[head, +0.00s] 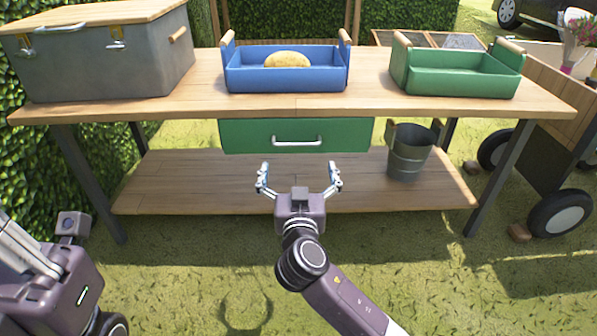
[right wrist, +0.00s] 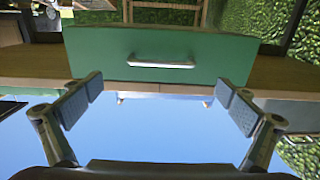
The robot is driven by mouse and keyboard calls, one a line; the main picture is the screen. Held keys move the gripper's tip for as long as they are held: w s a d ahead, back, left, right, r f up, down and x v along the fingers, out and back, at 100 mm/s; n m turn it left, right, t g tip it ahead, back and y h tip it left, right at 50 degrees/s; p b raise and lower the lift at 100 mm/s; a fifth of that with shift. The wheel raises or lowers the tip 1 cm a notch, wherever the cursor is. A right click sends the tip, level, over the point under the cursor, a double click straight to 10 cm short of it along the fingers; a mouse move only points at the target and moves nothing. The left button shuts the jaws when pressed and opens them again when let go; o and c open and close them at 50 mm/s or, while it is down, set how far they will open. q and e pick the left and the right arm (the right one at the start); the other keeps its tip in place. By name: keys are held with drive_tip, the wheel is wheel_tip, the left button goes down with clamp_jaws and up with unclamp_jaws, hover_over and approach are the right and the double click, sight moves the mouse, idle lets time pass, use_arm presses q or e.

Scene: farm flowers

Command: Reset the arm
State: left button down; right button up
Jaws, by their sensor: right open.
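My right gripper (head: 299,176) is open and empty in the head view, with its two fingers spread wide. It is in front of the table, below the green drawer (head: 256,138) with its silver handle (head: 297,141). The right wrist view shows the open fingers (right wrist: 157,98) on both sides, with the drawer (right wrist: 105,58) and its handle (right wrist: 160,64) ahead between them, apart from the fingers. My left arm shows at the lower left of the head view. Its gripper (head: 25,245) is only partly visible and its fingertips cannot be made out.
On the wooden table (head: 170,96) stand a grey toolbox (head: 100,72), a blue tray (head: 290,82) holding a yellow rounded thing (head: 287,60), and a green tray (head: 460,82). A metal bucket (head: 409,155) is on the lower shelf (head: 190,185). A wheeled cart (head: 545,120) stands right. Grass in front is clear.

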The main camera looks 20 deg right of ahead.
drive_tip(key=shift+v, duration=1)
